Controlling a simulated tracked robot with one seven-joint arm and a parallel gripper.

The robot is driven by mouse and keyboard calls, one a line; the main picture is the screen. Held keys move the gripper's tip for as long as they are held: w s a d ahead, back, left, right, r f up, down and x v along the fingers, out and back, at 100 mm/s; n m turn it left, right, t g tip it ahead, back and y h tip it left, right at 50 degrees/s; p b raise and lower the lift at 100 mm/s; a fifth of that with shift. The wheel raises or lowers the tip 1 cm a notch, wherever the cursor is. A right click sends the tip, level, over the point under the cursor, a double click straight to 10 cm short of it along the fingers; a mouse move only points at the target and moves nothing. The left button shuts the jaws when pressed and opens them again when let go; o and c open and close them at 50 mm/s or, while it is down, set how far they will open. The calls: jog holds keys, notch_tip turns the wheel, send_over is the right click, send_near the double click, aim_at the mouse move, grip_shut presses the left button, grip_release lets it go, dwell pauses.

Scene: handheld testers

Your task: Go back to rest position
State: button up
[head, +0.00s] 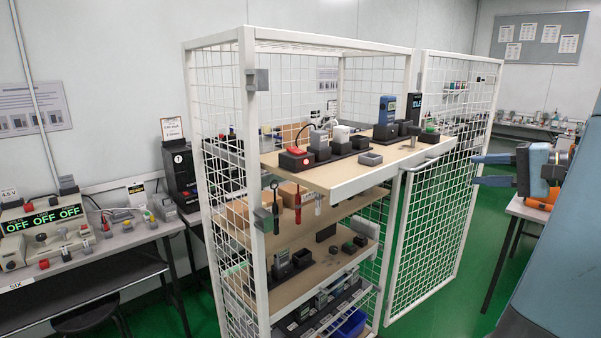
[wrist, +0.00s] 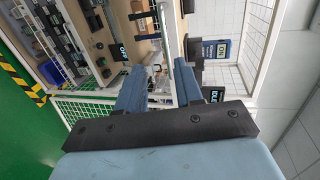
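My gripper (head: 477,170) is at the right of the head view, raised in front of the open cage door and clear of the shelves. Its two blue fingers point left and are apart, with nothing between them. In the wrist view my gripper (wrist: 159,72) also shows its fingers spread and empty, with the shelves beyond. The white wire cage (head: 250,160) stands in the middle with its mesh door (head: 435,190) swung open to the right. A blue handheld tester (head: 387,110) stands on the top shelf (head: 345,176); it also shows in the wrist view (wrist: 217,49).
More testers in dark holders and a small grey tray (head: 370,159) sit on the top shelf. A left bench (head: 110,243) carries a power supply (head: 45,228) reading OFF. Another bench (head: 530,212) stands behind my arm. Green floor (head: 440,290) shows around the door.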

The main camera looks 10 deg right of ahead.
jog(key=s+a+f+n+g+h, duration=0.2)
jog(key=s+a+n+g+h, duration=0.1)
jog(key=a, duration=0.7)
jog(key=s+a+f+n+g+h, duration=0.3)
jog(key=s+a+n+h, duration=0.3)
jog(key=a, duration=0.5)
jog(key=shift+s+f+n+h, duration=0.3)
jog(key=shift+s+n, duration=0.35)
jog(key=shift+n, duration=0.05)
dwell(0.9)
jog(key=shift+o, duration=0.6)
